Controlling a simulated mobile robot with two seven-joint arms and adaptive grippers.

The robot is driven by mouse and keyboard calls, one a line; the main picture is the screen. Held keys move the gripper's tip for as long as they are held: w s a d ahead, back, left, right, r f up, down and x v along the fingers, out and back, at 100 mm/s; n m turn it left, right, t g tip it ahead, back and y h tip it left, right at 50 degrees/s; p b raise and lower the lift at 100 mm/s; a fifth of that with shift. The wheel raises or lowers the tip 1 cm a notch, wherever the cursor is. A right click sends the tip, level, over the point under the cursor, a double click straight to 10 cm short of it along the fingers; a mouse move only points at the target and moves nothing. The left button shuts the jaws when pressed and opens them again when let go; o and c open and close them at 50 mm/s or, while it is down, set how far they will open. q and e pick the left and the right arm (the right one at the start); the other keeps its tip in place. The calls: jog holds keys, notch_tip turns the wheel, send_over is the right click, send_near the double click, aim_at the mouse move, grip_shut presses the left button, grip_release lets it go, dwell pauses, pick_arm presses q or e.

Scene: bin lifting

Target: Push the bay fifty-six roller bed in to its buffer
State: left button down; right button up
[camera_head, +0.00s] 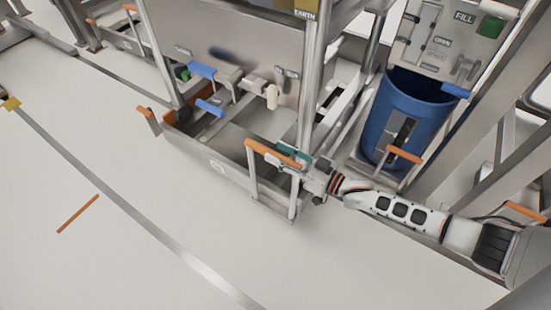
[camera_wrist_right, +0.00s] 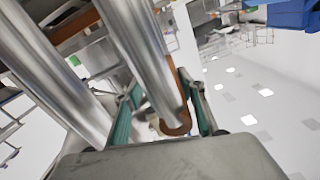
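The roller bed (camera_head: 228,171) is a low grey metal frame at the middle of the head view, under the steel panel. It has upright posts topped by orange handles. My right gripper (camera_head: 298,160) is at the right end of its front orange handle (camera_head: 268,151). In the right wrist view, the teal fingers of my right gripper (camera_wrist_right: 165,112) stand apart, with a steel post and the curved orange handle (camera_wrist_right: 180,122) between them. I cannot tell whether the fingers touch the handle. The bay number is not readable. My left gripper is out of view.
A blue drum (camera_head: 412,108) stands in the bay on the right, under a panel marked FILL. A steel post (camera_head: 313,75) rises close behind my right gripper. Pale floor at the lower left is clear, with a grey strip (camera_head: 130,205) and an orange mark (camera_head: 78,214).

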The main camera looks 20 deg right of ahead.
jog(key=s+a+v, duration=0.1)
jog(key=v, duration=1)
jog(key=shift+s+f, duration=0.3)
jog(key=shift+f, duration=0.1)
jog(key=shift+s+d, duration=0.15)
jog(key=shift+d, duration=0.05)
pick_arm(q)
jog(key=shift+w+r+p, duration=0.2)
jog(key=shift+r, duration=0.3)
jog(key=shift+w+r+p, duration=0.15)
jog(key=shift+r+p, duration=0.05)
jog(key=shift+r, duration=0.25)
pick_arm(e)
jog(key=v, duration=0.9)
